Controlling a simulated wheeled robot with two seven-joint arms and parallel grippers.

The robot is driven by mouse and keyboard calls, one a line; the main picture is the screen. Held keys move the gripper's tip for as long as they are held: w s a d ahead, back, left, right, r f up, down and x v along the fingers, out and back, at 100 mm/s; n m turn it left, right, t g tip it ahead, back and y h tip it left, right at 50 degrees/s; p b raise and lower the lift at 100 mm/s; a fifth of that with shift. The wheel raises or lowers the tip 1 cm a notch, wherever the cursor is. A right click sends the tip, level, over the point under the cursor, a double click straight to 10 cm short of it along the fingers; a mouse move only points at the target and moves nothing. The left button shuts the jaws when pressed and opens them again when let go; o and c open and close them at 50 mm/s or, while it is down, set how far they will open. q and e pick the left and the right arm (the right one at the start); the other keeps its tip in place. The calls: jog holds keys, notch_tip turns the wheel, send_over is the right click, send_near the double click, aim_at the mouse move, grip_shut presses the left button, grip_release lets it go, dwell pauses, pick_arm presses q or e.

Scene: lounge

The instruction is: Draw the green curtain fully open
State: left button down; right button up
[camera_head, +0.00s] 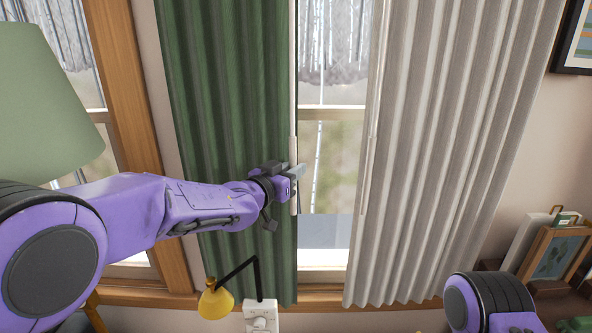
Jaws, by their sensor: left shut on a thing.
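The green curtain (222,75) hangs in pleats over the left part of the window. A thin white pull rod (293,100) hangs straight down along its right edge. My left arm reaches across the front of the curtain from the left. My left gripper (297,178) is at the rod's lower part, shut on it, and the rod's end shows just below the fingers. The fingers hide part of the rod. My right gripper is out of view; only part of my right arm shows at the lower right.
A grey-white curtain (445,130) with its own rod covers the right side, leaving a strip of bare window (330,130) between. A green lampshade (45,105) stands at left. A small yellow lamp (216,301) is below the curtain. Picture frames (553,255) stand at right.

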pick_arm(q)
jog(key=p, duration=0.4)
send_near(243, 163)
jog(key=x, duration=0.5)
jog(key=shift+s+d+r, duration=0.1)
jog(key=shift+d, duration=0.25)
jog(key=shift+a, duration=0.2)
jog(key=c, duration=1.2)
grip_release()
jog(key=shift+o, duration=0.2)
jog(key=shift+a, duration=0.25)
jog(key=shift+s+b, duration=0.1)
jog(key=shift+b, duration=0.25)
jog(key=b+v, duration=0.3)
jog(key=v, duration=0.7)
